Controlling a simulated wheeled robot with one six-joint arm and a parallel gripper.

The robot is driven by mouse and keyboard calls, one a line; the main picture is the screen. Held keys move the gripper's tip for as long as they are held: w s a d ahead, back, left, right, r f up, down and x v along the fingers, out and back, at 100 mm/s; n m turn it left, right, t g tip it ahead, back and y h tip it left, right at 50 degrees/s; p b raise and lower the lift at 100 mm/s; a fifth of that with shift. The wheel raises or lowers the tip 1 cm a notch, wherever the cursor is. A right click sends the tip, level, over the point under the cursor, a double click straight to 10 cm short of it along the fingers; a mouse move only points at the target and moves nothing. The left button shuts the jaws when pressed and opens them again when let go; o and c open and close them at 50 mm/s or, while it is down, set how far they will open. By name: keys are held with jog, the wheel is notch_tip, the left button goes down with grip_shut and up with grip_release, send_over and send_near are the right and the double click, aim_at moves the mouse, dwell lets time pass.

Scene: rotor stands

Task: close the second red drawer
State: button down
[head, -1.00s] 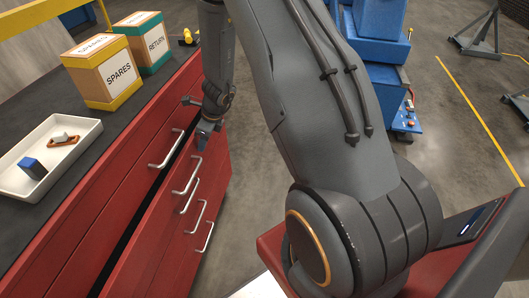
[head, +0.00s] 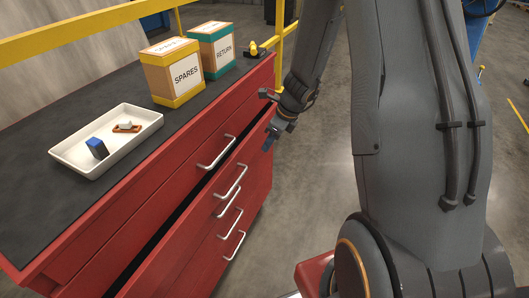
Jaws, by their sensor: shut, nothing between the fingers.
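The red drawer cabinet (head: 262,165) stands at the left with several silver bar handles on its front. The second red drawer (head: 188,238) is pulled partly out. A dark gap shows along its top, below the top drawer (head: 150,195). Its handle (head: 231,181) is the second from the top. My gripper (head: 270,139) is shut and empty, pointing down near the far right end of the drawer fronts. It is above and to the right of that handle, not on it. I cannot tell whether the gripper touches the drawer front.
The dark worktop holds a white tray (head: 70,157) with a blue block (head: 97,148) and a small orange-and-white part. A SPARES box (head: 185,75) and a RETURN box (head: 222,55) stand farther back. A yellow rail (head: 90,35) runs behind. Open floor (head: 320,190) lies right of the cabinet.

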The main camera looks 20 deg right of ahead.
jog(key=s+d+n+h+b, duration=0.1)
jog(key=s+d+n+h, duration=0.2)
jog(key=d, duration=0.4)
jog(key=n+t+b, duration=0.4)
jog(key=n+b, duration=0.1)
jog(key=n, duration=1.1)
send_near(261, 141)
notch_tip(261, 141, down, 3)
jog(key=d, duration=0.3)
jog(key=shift+w+a+y+p, duration=0.2)
jog(key=shift+w+a+p, duration=0.15)
jog(key=shift+w+a, duration=0.3)
jog(key=shift+w+a+y+p, duration=0.2)
jog(key=shift+w+a+p, duration=0.2)
jog(key=shift+a, duration=0.5)
